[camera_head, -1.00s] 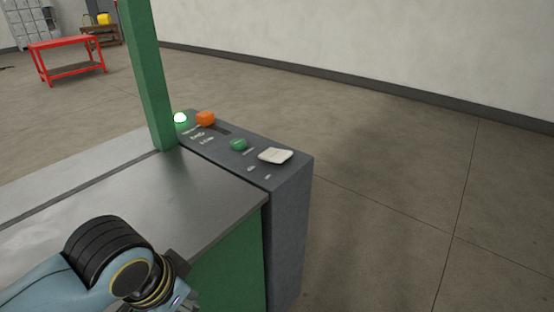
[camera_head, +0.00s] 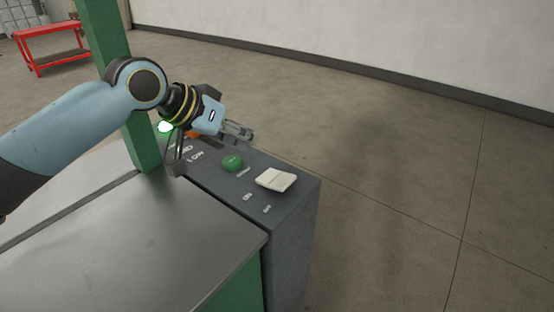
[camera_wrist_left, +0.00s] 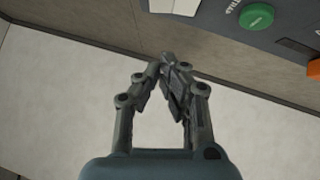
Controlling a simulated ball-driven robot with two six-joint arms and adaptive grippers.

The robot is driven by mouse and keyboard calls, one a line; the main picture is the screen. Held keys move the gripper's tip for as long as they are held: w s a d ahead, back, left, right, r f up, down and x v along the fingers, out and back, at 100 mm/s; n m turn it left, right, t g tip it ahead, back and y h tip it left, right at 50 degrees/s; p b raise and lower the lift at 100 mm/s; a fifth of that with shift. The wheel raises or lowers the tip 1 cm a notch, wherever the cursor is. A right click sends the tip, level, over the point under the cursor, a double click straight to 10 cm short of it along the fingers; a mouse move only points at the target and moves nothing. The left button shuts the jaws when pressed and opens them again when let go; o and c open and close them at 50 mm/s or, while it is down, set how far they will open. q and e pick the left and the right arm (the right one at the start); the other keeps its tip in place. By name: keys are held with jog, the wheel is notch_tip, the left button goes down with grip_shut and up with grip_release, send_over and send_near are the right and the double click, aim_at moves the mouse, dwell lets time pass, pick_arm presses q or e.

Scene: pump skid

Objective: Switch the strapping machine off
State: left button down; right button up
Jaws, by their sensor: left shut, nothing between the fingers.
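The strapping machine has a grey control panel (camera_head: 218,170) on its right end. A white rocker switch (camera_head: 276,179) sits near the panel's front corner, with two small white labels below it. A round green button (camera_head: 232,162) is behind it. Farther back, an orange control (camera_head: 193,134) is mostly hidden by my left gripper, beside a lit green lamp (camera_head: 165,126). My left gripper (camera_head: 246,132) is shut and empty, above the panel's far side. In the left wrist view its fingertips (camera_wrist_left: 170,70) are together, apart from the white switch (camera_wrist_left: 186,6) and green button (camera_wrist_left: 257,16). My right gripper is not in view.
A green post (camera_head: 106,40) rises at the panel's left, close to my left arm. The machine's metal top (camera_head: 130,240) is bare. A red table (camera_head: 50,45) stands far back left. Open floor (camera_head: 400,190) lies to the right.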

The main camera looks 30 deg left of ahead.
pick_arm(q)
send_near(290, 174)
jog(key=w, duration=0.1)
jog(key=w+r, duration=0.1)
jog(key=w, duration=0.1)
jog(key=shift+d, duration=0.15)
jog(key=f, duration=0.1)
jog(key=d+f, duration=0.1)
jog(key=f, duration=0.1)
jog(key=shift+w+f, duration=0.15)
jog(key=shift+f, duration=0.05)
jog(key=shift+d+f, duration=0.1)
jog(key=shift+f, duration=0.45)
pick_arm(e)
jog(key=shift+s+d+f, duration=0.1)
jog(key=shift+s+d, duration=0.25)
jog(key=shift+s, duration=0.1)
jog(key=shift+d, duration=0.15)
